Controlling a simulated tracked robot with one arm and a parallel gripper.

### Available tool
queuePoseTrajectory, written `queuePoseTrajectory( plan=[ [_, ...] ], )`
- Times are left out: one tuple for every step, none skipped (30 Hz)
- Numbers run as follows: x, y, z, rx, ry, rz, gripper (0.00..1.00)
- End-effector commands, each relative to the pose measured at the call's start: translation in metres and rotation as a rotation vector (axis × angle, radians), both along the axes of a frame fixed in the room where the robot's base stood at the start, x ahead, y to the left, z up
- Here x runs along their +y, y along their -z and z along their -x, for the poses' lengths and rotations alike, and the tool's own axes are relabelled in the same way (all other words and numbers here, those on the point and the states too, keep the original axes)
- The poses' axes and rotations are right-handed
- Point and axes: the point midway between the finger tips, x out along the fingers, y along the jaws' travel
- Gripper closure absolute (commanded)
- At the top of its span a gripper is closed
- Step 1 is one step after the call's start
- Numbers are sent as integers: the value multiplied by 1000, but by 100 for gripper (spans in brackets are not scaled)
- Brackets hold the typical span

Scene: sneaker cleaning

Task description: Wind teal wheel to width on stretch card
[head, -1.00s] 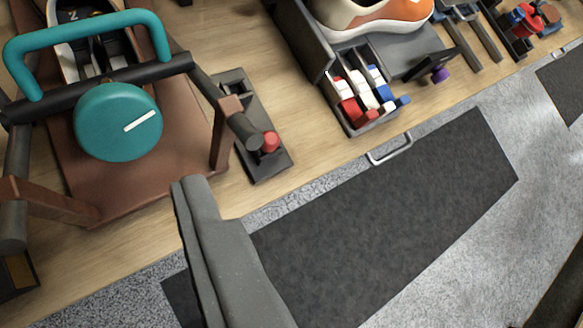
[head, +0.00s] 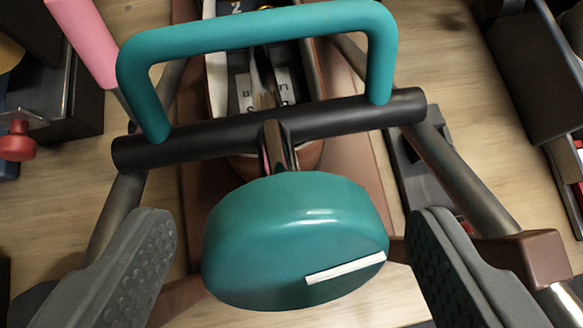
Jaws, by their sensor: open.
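The teal wheel (head: 285,240) is a round knob with a white stripe on its face, the stripe pointing to the lower right. It sits in front of a black crossbar (head: 360,117) that carries a teal handle (head: 250,30). My gripper (head: 285,235) is open, with one grey finger on each side of the wheel and a gap on both sides. Behind the crossbar, a shoe (head: 217,70) sits on the brown stand, partly hidden by the bar and handle. I cannot make out a stretch card for certain; small lettered white pieces (head: 265,90) show inside the shoe.
A pink bar (head: 82,40) and a red knob (head: 16,143) by a dark box are at the left. A dark tray (head: 425,165) lies behind the right strut, and dark holders (head: 530,70) stand at the right. Wooden tabletop shows between them.

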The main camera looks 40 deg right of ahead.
Motion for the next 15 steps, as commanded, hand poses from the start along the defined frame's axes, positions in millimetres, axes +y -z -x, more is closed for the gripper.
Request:
queuePoseTrajectory(
  plan=[
    [-2, 4, -3, 0, 1, -1, 31],
    [-4, 5, -4, -2, 1, 0, 31],
    [-5, 6, -6, -2, 1, 0, 31],
    [-6, 7, -7, -2, 1, 0, 31],
    [-7, 8, -8, -3, 1, 1, 31],
    [-8, 9, -8, -3, 1, 1, 31],
    [-8, 10, -9, -3, 1, 1, 31],
    [-9, 10, -9, -3, 1, 1, 31],
    [-9, 11, -9, -3, 1, 1, 31],
    [-9, 11, -9, -3, 1, 1, 31],
    [-9, 11, -10, -3, 1, 1, 31],
    [-9, 11, -9, -3, 1, 1, 31],
    [-9, 11, -9, -3, 1, 1, 31],
    [-9, 11, -9, -3, 1, 1, 31],
    [-9, 11, -9, -3, 1, 1, 31]
  ],
)
